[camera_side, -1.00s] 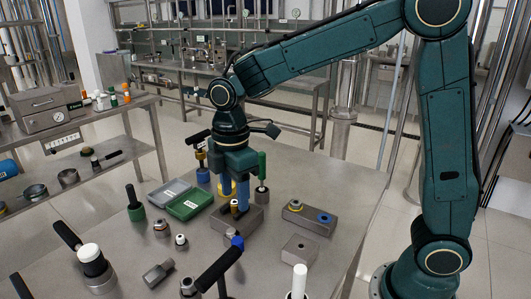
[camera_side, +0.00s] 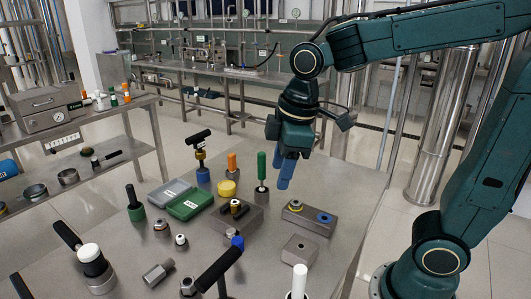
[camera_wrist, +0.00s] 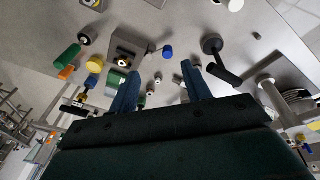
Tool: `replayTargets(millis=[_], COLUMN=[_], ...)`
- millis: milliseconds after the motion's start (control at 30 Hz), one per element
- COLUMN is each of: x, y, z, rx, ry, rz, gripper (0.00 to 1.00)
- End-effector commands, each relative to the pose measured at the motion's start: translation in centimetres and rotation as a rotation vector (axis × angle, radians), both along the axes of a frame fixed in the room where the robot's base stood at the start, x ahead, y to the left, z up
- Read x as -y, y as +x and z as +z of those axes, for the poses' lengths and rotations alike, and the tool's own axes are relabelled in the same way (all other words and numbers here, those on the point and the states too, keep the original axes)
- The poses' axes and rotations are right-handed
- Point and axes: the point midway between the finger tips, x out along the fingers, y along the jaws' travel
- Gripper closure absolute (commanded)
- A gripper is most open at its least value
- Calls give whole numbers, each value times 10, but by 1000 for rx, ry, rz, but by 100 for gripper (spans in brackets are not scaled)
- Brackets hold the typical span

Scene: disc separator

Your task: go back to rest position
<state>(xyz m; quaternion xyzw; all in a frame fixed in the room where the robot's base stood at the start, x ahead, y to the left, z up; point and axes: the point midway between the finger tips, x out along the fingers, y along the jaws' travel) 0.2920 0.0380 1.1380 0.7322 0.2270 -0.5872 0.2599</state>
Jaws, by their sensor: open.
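My gripper (camera_side: 284,180) hangs above the metal table (camera_side: 225,275) in the side view, its blue fingers pointing down. In the wrist view its two fingers stand apart with nothing between them, so my gripper (camera_wrist: 160,80) is open and empty. It is clear of the parts below it. A grey block (camera_side: 237,219) with a small dark and brass piece (camera_side: 237,207) on it stands left of and below the fingers.
A green-handled tool (camera_side: 262,165) stands upright just left of my fingers. Green and grey trays (camera_side: 190,204) lie further left. Black-handled tools (camera_side: 216,270) rise at the front. A white-topped post (camera_side: 299,280) stands near the front edge. Open air surrounds the raised gripper.

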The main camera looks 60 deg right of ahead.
Motion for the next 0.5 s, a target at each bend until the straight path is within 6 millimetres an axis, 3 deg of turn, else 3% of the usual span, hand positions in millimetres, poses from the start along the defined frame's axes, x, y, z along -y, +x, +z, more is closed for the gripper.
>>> replayTargets(millis=[200,500], x=[16,31], y=[-37,-84], z=[11,13], rx=[83,190], ry=[52,143], rz=[-207,-482], gripper=[52,52])
